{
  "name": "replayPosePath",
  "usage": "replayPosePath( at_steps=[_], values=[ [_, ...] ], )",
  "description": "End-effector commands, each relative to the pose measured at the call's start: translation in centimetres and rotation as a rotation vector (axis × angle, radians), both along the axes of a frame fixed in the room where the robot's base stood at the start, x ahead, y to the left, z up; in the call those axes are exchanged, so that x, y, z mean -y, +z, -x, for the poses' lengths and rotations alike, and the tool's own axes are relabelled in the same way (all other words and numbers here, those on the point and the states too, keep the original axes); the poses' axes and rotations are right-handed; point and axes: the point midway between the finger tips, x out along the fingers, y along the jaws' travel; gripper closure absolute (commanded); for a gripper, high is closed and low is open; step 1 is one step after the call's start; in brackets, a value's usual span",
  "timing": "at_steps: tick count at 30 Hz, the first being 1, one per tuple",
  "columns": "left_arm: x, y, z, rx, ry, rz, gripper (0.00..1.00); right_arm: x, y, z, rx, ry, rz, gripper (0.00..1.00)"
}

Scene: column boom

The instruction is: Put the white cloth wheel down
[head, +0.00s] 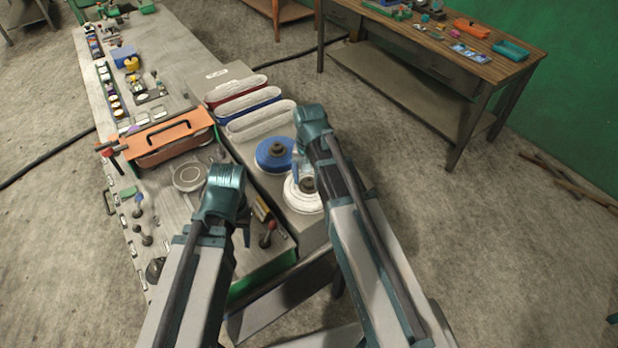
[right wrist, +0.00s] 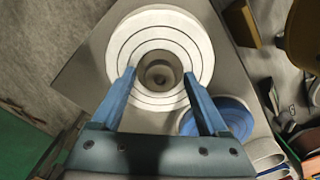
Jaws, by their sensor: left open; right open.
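The white cloth wheel (head: 297,198) lies flat on the near part of the grey stand, partly hidden by my right arm. In the right wrist view the wheel (right wrist: 195,45) shows ring-shaped stitching and a dark round hub (right wrist: 160,70). My right gripper (right wrist: 159,76) is open, its two fingers spread on either side of the hub over the wheel; I cannot tell whether they touch it. My left gripper (head: 245,226) is open and empty above the near part of the left bench, its fingers partly hidden.
A blue wheel (head: 265,153) with a dark hub lies just behind the white one. Several long white-topped buffs (head: 262,118) lie farther back. An orange piece with a handle (head: 160,134) and a round grey disc (head: 188,176) are on the left bench. A wooden table (head: 430,45) stands back right.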

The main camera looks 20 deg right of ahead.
Motion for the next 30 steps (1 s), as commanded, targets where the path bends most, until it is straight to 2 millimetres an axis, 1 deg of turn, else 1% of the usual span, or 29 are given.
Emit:
replayPosePath(
  at_steps=[8, 14, 20, 30],
  values=[
    [0.0, 0.5, 0.0, 0.0, 0.001, 0.0, 0.5, 0.0, 0.5, 0.0, 0.0, 0.0, 0.0, 0.22],
    [0.0, 2.2, 0.0, 0.0, 0.002, 0.001, 0.5, 0.0, 2.2, 0.0, 0.0, 0.0, 0.0, 0.22],
    [0.0, 4.9, 0.0, -0.001, 0.002, 0.001, 0.5, 0.0, 4.9, 0.0, 0.0, 0.0, 0.0, 0.22],
    [0.0, 10.1, 0.1, -0.003, 0.002, 0.0, 0.5, 0.0, 10.1, 0.0, 0.0, 0.0, 0.0, 0.22]
  ],
)
